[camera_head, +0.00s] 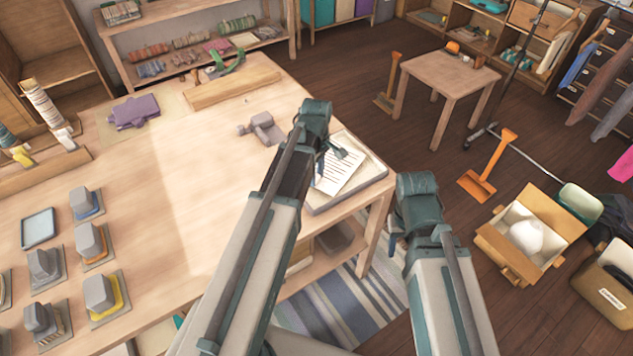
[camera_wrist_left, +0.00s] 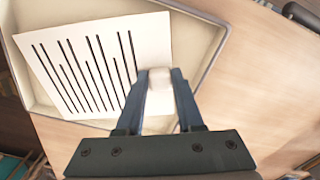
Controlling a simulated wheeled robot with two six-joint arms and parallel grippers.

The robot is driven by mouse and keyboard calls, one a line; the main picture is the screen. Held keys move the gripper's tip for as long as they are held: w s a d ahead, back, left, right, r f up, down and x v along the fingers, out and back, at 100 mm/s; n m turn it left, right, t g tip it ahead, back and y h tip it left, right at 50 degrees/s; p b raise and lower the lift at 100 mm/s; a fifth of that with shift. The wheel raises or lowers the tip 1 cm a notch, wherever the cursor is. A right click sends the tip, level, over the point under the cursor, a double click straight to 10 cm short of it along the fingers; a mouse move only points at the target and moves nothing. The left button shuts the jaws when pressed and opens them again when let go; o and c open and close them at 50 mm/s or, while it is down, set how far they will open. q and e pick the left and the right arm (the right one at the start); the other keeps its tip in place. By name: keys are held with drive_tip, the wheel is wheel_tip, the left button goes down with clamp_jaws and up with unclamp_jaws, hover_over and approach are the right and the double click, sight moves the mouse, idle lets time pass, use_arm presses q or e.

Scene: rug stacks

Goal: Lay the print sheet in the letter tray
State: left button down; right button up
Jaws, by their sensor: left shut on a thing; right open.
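The print sheet (camera_head: 341,174) is white with black lines. It is over the letter tray (camera_head: 374,178), a shallow pale tray at the table's right corner. In the left wrist view the sheet (camera_wrist_left: 95,62) lies within or just above the tray (camera_wrist_left: 205,50), near one side; I cannot tell if it touches the bottom. My left gripper (camera_head: 325,160) is at the sheet's edge. Its blue fingers (camera_wrist_left: 162,78) are shut on a small pale block-like grip at that edge. My right gripper (camera_head: 394,243) is open beyond the table's edge, mostly hidden by its own arm.
A grey tool (camera_head: 262,128) lies on the table left of the tray. Several grey-handled stamps (camera_head: 96,242) stand at the left. The middle of the table (camera_head: 180,200) is bare.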

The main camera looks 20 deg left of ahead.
use_arm(q)
wheel_tip(320, 180, down, 2)
drive_tip(key=shift+f+b, duration=0.2)
drive_tip(key=shift+b, duration=0.4)
drive_tip(key=shift+r, duration=0.15)
use_arm(e)
wheel_tip(320, 180, down, 2)
drive_tip(key=shift+f, duration=0.1)
use_arm(q)
drive_tip(key=c, duration=1)
unclamp_jaws()
drive_tip(key=shift+f, duration=0.2)
drive_tip(key=o, duration=0.5)
drive_tip(key=shift+c, duration=0.2)
use_arm(e)
drive_tip(key=shift+f, duration=0.1)
use_arm(q)
drive_tip(key=shift+r, duration=0.25)
